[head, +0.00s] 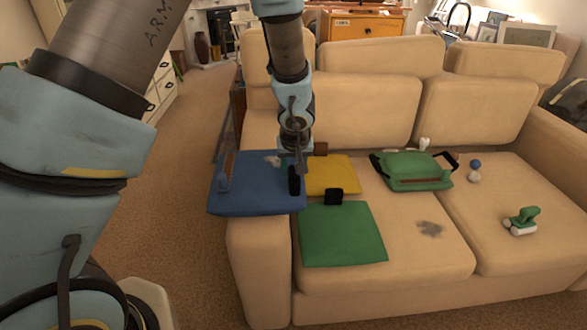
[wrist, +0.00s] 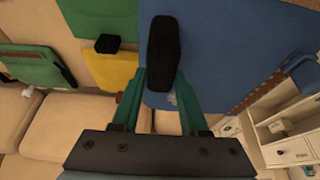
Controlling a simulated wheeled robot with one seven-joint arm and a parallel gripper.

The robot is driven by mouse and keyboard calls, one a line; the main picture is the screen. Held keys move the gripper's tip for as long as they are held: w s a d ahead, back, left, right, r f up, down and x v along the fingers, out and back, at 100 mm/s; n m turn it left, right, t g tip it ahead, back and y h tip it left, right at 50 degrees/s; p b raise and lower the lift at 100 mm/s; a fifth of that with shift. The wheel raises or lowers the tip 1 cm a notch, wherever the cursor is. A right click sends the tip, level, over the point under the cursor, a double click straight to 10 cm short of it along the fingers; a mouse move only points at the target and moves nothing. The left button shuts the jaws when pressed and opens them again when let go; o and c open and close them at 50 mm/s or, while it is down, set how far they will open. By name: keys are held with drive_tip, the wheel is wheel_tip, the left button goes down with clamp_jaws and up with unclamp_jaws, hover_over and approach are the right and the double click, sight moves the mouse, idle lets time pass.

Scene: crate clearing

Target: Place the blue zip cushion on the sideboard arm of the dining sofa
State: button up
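The blue zip cushion (head: 250,190) is over the top of the sofa's left arm (head: 259,255), roughly level, and sticks out past its left side. Whether its full weight rests there I cannot tell. It has a brown zip strip and a black tab at its right edge. My gripper (head: 297,163) is above this edge. In the wrist view, the teal fingers of my gripper (wrist: 162,75) are closed on both sides of the black tab, with the blue cushion (wrist: 225,45) behind it.
A yellow cushion (head: 335,174), a flat green cushion (head: 342,236) and a green handled cushion (head: 415,172) lie on the seat. A small blue-and-white item (head: 475,170) and a green-and-white item (head: 522,221) lie further right. Carpet (head: 190,235) is clear left of the sofa.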

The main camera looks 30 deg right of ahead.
drive_tip(key=o, duration=0.3)
drive_tip(key=p+v, duration=0.1)
drive_tip(key=v, duration=1.1)
drive_tip(key=shift+p, duration=0.35)
drive_tip(key=w+a+r+n+g+y, duration=0.1)
drive_tip(key=w+a, duration=0.2)
drive_tip(key=a, duration=0.6)
drive_tip(key=w+a+r+n+y, duration=0.1)
drive_tip(key=w+a, duration=0.2)
drive_tip(key=a, duration=0.5)
drive_tip(key=shift+n+g, duration=0.8)
drive_tip(key=shift+n, duration=0.1)
drive_tip(key=s+a, duration=0.1)
drive_tip(key=a, duration=0.5)
drive_tip(key=s+a+r, duration=0.1)
drive_tip(key=s+a, duration=0.1)
drive_tip(key=a, duration=0.4)
drive_tip(key=s+a, duration=0.1)
drive_tip(key=a, duration=0.6)
drive_tip(key=shift+s+r, duration=0.15)
drive_tip(key=shift+s, duration=0.15)
